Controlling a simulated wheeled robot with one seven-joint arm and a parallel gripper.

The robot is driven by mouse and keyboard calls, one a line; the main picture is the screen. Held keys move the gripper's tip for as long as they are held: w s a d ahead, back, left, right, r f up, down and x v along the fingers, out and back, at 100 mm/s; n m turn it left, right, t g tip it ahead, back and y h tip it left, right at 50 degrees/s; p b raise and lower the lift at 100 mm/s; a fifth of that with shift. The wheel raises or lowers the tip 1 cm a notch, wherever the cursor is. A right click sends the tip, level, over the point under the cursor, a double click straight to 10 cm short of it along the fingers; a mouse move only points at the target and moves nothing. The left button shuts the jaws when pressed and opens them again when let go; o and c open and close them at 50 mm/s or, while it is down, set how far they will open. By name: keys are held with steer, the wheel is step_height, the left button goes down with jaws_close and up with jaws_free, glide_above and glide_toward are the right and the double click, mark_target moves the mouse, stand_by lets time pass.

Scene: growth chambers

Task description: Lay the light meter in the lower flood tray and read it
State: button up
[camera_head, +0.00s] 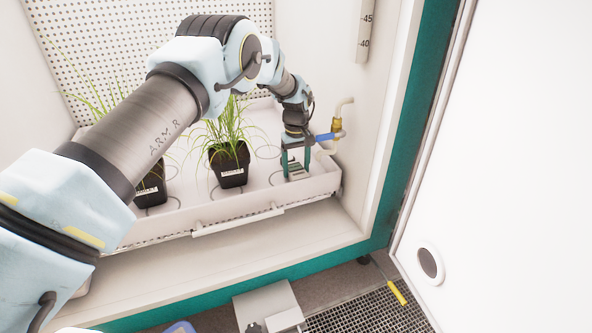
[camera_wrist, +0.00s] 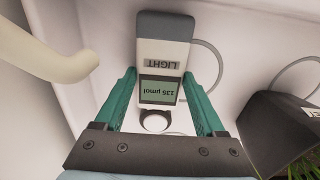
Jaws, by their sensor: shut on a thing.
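The light meter (camera_wrist: 166,50) is a grey and white slab marked LIGHT, with a small screen (camera_wrist: 161,90). The screen appears upside down in the wrist view and seems to read 135 µmol. A pale round disc sits at its near end. My gripper (camera_wrist: 160,75) has green fingers shut on the meter's two sides. In the head view, my gripper (camera_head: 297,168) points down inside the right end of the white flood tray (camera_head: 262,205). The meter (camera_head: 296,172) is low between the fingers, at or close to the tray floor; I cannot tell if it touches.
A black potted grass plant (camera_head: 229,172) stands left of my gripper, and another pot (camera_head: 151,188) is further left. A brass tap with a blue handle (camera_head: 326,137) and a pale pipe (camera_head: 345,108) are close on the right. The chamber door (camera_head: 500,150) stands open at right.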

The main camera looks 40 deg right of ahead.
mark_target(296, 170)
steer(key=o, duration=1.6)
steer(key=shift+c, duration=0.2)
step_height(296, 170, up, 12)
steer(key=p, duration=0.3)
steer(key=shift+p, duration=0.35)
